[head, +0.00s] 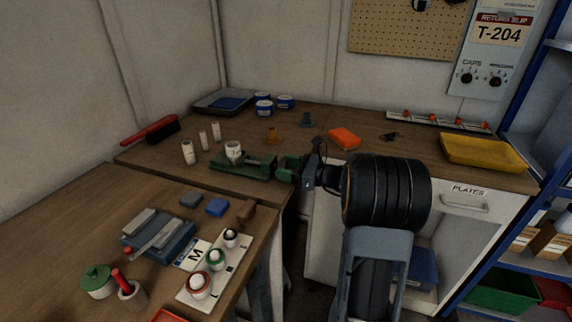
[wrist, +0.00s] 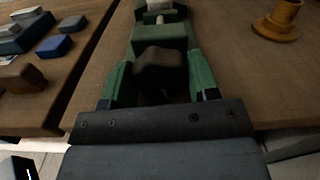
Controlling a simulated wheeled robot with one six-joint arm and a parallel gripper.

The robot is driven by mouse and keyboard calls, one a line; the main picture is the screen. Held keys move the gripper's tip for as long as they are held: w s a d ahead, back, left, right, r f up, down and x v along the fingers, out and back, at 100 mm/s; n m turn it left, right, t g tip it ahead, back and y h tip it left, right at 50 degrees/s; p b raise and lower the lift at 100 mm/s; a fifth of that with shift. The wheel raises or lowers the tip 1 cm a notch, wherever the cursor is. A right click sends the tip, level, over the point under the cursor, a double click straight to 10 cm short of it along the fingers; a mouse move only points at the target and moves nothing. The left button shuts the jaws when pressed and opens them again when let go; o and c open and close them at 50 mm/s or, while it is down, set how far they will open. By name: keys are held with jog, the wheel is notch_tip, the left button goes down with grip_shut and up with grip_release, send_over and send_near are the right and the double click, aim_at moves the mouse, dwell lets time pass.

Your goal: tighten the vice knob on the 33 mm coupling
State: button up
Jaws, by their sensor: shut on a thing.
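The green vice (head: 228,168) lies on the bench, and its block also shows in the wrist view (wrist: 160,38). A pale cylindrical piece (head: 233,149), apparently the coupling, stands at the vice's left part; its top shows pale at the upper edge of the wrist view (wrist: 160,4). The dark vice knob (wrist: 158,66) is at the near end of the vice. My gripper (wrist: 160,80) is shut on the knob, with a green finger on each side. In the head view my gripper (head: 287,168) reaches the vice's right end, and its fingers hide the knob.
An amber flanged piece (head: 272,136) stands behind the vice, and an orange block (head: 344,138) lies to the right. White cylinders (head: 188,152) stand left of the vice. A yellow tray (head: 481,151) is at far right.

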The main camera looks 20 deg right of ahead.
jog(key=shift+r+m+p, duration=0.2)
jog(key=shift+m+p, duration=0.1)
jog(key=shift+f, duration=0.25)
jog(key=o, duration=0.9)
jog(key=shift+d, duration=0.1)
jog(key=v, duration=1.3)
jog(key=shift+s+d+r, duration=0.1)
jog(key=shift+s+d, duration=0.1)
jog(key=shift+s, duration=0.15)
jog(key=shift+r+p, duration=0.1)
jog(key=shift+p, duration=0.2)
